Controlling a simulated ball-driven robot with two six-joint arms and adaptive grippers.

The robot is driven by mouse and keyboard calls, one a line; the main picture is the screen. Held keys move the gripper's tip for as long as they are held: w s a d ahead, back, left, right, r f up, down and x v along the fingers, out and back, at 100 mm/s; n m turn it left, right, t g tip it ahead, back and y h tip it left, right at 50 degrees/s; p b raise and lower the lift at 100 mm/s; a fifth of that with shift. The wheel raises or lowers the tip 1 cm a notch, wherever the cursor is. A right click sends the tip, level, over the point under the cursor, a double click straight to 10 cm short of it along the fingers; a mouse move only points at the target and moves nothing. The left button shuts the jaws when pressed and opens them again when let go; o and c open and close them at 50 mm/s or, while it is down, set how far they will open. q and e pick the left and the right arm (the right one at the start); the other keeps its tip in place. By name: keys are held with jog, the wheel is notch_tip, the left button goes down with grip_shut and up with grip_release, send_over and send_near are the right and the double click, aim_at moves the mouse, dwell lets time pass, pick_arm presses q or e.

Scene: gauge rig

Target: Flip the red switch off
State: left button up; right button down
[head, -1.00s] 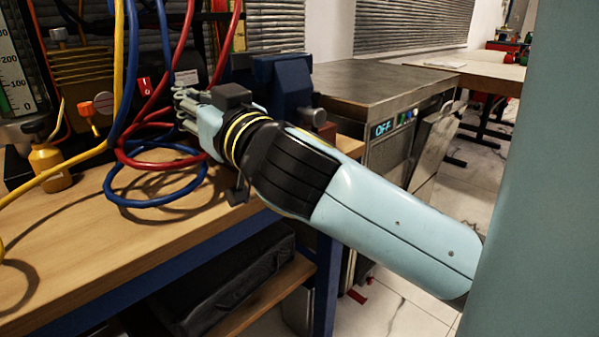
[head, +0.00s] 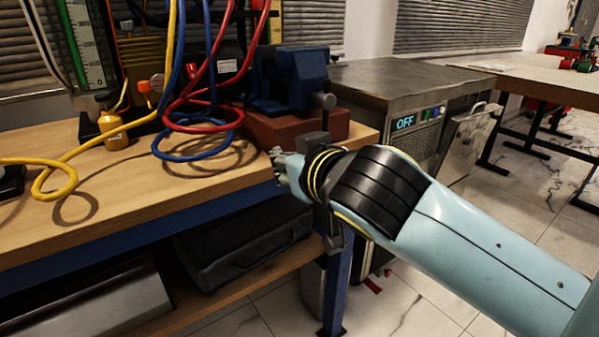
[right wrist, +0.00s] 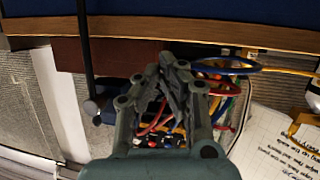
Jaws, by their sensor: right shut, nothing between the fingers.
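I cannot make out the red switch in the head view now; the hanging red hose (head: 203,88) and blue hose (head: 177,75) cover the area left of the white label (head: 227,66). My right gripper (head: 278,167) is at the bench's front edge, below and right of that area and apart from the hoses. In the right wrist view its fingers (right wrist: 175,62) are together and empty. The switch cannot be told there among the small coloured parts behind the fingers. My left gripper is not in view.
A blue vise (head: 290,75) on a red-brown block (head: 300,127) stands behind my right gripper. A yellow hose (head: 80,158) loops over the wooden bench (head: 130,205). A metal cabinet with an OFF display (head: 405,122) stands right of the bench.

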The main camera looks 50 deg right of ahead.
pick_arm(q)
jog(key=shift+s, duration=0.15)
pick_arm(e)
jog(key=shift+s+f+g, duration=0.3)
jog(key=shift+s+f, duration=0.25)
jog(key=shift+f, duration=0.05)
jog(key=shift+a+r, duration=0.1)
